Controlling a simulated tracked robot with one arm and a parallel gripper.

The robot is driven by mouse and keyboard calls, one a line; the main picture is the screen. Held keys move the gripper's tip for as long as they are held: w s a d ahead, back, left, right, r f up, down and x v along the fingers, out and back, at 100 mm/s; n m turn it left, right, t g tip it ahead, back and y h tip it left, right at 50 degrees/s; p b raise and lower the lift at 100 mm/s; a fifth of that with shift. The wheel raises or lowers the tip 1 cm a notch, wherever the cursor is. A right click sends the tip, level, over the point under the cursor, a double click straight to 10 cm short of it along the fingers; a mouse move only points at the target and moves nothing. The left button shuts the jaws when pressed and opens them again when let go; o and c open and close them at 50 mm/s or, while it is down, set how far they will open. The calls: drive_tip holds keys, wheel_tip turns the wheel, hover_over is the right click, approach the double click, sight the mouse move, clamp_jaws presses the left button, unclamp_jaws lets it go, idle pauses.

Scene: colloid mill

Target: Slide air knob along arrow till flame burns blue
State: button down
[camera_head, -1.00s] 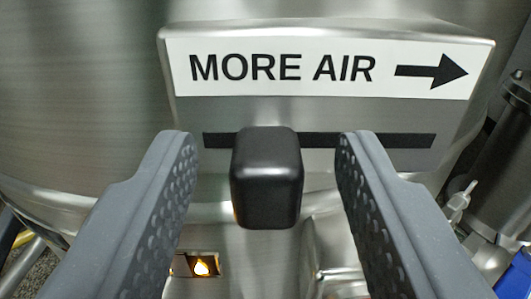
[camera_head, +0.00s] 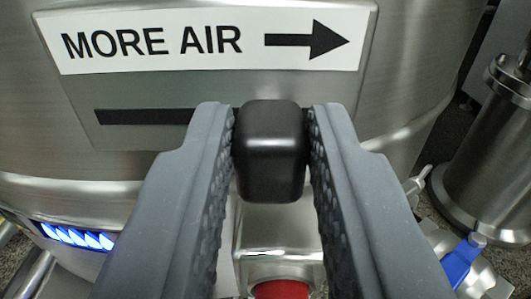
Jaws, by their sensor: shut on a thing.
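The black air knob (camera_head: 270,150) stands out from the steel panel, at the right part of the dark slot (camera_head: 145,117). My gripper (camera_head: 271,120) is shut on the knob, with one grey finger against each side. The white label (camera_head: 150,42) above reads "MORE AIR" with a black arrow (camera_head: 307,40) pointing right. The slot's right end is hidden behind the knob and my right finger. The flame (camera_head: 78,236) shows blue in a small window at the lower left.
A red button or cap (camera_head: 282,289) on a steel housing (camera_head: 262,240) sits below the knob, partly cut off. A blue-handled part (camera_head: 462,262) is at the lower right. A steel cylinder (camera_head: 487,165) stands at the right.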

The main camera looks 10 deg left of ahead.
drive_tip(key=shift+a, duration=0.15)
drive_tip(key=c, duration=1.2)
unclamp_jaws()
drive_tip(key=shift+c, duration=0.2)
drive_tip(key=s+d+p, duration=0.1)
drive_tip(key=s+p, duration=0.2)
drive_tip(key=s, duration=1)
drive_tip(key=shift+s+d, duration=0.3)
drive_tip(key=shift+s, duration=0.1)
drive_tip(key=shift+f, duration=0.1)
